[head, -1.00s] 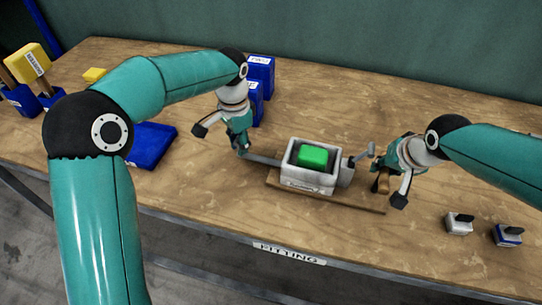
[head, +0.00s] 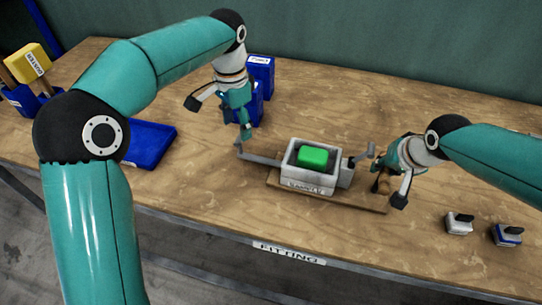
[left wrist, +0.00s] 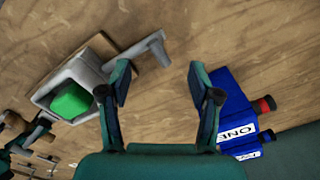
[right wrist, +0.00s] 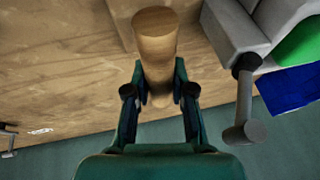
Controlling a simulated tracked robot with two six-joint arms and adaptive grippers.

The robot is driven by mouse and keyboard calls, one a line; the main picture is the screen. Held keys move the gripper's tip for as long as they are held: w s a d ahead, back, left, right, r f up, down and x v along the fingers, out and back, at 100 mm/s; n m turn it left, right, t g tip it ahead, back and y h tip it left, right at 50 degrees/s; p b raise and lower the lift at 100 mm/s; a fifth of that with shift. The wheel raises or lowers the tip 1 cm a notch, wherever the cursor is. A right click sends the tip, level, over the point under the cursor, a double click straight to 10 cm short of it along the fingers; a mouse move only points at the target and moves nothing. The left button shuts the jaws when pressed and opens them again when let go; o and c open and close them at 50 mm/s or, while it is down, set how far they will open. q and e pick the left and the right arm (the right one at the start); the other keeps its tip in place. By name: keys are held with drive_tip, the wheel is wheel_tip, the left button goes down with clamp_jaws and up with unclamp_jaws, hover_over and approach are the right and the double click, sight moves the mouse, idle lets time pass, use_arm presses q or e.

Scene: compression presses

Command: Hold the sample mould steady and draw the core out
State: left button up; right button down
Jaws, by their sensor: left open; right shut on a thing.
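The grey mould (head: 309,180) sits on a wooden board (head: 362,203) with a green block (head: 312,157) inside it. The block also shows in the left wrist view (left wrist: 71,101). A grey bar (head: 262,159) sticks out from the mould's left side, with an upturned end. A grey lever (head: 362,157) is on its right side. My left gripper (head: 241,128) is open and empty, above the bar's end and apart from it. My right gripper (right wrist: 158,92) is shut on a wooden handle (right wrist: 155,42) at the board's right end; its fingers partly hide it.
Blue containers (head: 260,72) stand behind my left gripper. A blue tray (head: 150,145) lies to the left. Two small blocks with dark tops, one grey (head: 459,225) and one blue and white (head: 507,236), are at the right front. The table behind the mould is clear.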

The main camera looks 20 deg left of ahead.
use_arm(q)
wheel_tip(320, 180, up, 5)
drive_tip(key=shift+f, duration=0.1)
use_arm(e)
drive_tip(key=c, duration=0.9)
unclamp_jaws()
drive_tip(key=shift+r, duration=0.1)
